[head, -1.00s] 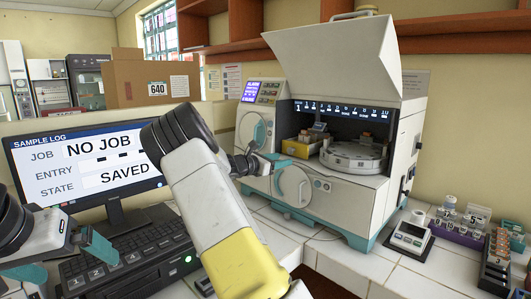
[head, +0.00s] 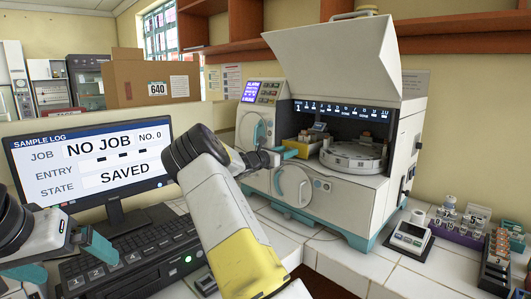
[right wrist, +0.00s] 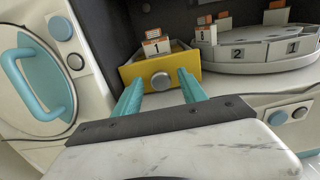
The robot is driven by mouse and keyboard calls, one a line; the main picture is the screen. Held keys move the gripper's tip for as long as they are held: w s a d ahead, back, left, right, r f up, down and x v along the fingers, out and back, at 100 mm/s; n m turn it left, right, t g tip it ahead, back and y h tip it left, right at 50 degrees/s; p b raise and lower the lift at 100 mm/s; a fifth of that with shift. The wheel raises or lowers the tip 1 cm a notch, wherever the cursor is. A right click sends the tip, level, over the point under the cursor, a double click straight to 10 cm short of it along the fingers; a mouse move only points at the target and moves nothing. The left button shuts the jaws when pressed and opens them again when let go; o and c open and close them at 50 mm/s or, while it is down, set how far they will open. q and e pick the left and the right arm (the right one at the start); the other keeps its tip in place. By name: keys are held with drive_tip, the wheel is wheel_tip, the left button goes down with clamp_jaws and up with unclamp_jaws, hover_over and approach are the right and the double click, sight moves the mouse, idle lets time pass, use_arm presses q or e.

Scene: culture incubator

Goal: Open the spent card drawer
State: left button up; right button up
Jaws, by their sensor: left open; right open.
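A yellow drawer (right wrist: 186,62) with a round grey knob (right wrist: 160,81) sits inside the open incubator, with a card standing in it; I take it as the spent card drawer. It looks shut. My right gripper (right wrist: 160,93) is open, its teal fingers pointing at the drawer, one to each side of the knob. I cannot tell whether they touch it. In the head view the right gripper (head: 287,153) covers much of the drawer. My left gripper (head: 62,258) is open and empty over the keyboard, far from the incubator.
A grey carousel (head: 352,158) with numbered slots stands right of the drawer. A round door with a teal handle (right wrist: 24,84) is on the left. The incubator's lid (head: 335,50) is raised. A small scale (head: 410,235) and card racks (head: 497,258) stand on the counter at right.

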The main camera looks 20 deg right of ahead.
drive_tip(key=shift+c, duration=0.4)
clamp_jaws()
idle(0.9)
